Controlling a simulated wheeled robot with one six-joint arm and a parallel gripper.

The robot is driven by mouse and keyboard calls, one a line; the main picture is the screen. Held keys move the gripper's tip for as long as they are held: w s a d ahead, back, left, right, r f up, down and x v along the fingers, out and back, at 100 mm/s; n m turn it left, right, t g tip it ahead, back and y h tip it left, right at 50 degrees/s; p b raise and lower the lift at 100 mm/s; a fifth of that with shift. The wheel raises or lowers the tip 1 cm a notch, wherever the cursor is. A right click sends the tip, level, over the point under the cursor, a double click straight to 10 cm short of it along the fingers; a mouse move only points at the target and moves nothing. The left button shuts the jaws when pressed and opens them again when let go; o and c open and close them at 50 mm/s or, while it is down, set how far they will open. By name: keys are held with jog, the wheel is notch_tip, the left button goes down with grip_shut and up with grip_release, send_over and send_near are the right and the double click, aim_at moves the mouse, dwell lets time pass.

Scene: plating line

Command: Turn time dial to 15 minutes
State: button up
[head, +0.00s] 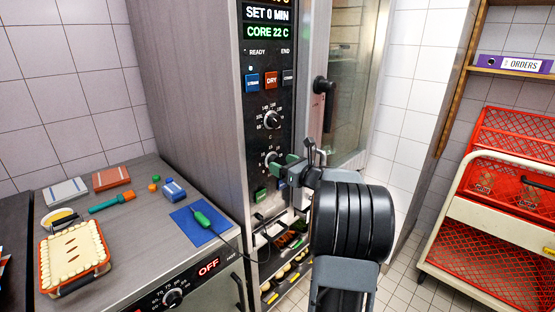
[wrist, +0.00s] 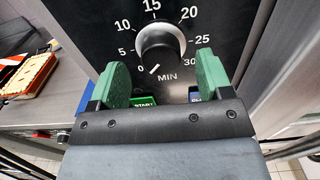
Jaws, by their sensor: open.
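The time dial (wrist: 160,42) is a silver-rimmed knob on a black panel in the wrist view, ringed by numbers from 0 to 30 above the word MIN. Its white mark points down and slightly left, near the 0. In the head view the dial (head: 271,157) is partly covered by my gripper (head: 284,167). The display (head: 267,14) reads SET 0 MIN. In the wrist view my gripper (wrist: 163,66) is open, its two green pads apart on the left and right below the dial. Nothing is between the pads; contact with the knob is not visible.
A second, temperature dial (head: 272,120) sits above the time dial, under blue, red and dark buttons. A green START button (wrist: 144,104) and a blue button (wrist: 195,97) lie just below. A counter (head: 130,225) holds a pie (head: 74,255) and a green probe (head: 205,221) with a cable.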

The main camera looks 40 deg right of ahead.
jog(key=shift+w+a, duration=0.15)
jog(key=shift+w, duration=0.6)
jog(key=shift+w+a, duration=0.15)
jog(key=shift+w, duration=0.55)
jog(key=c, duration=0.9)
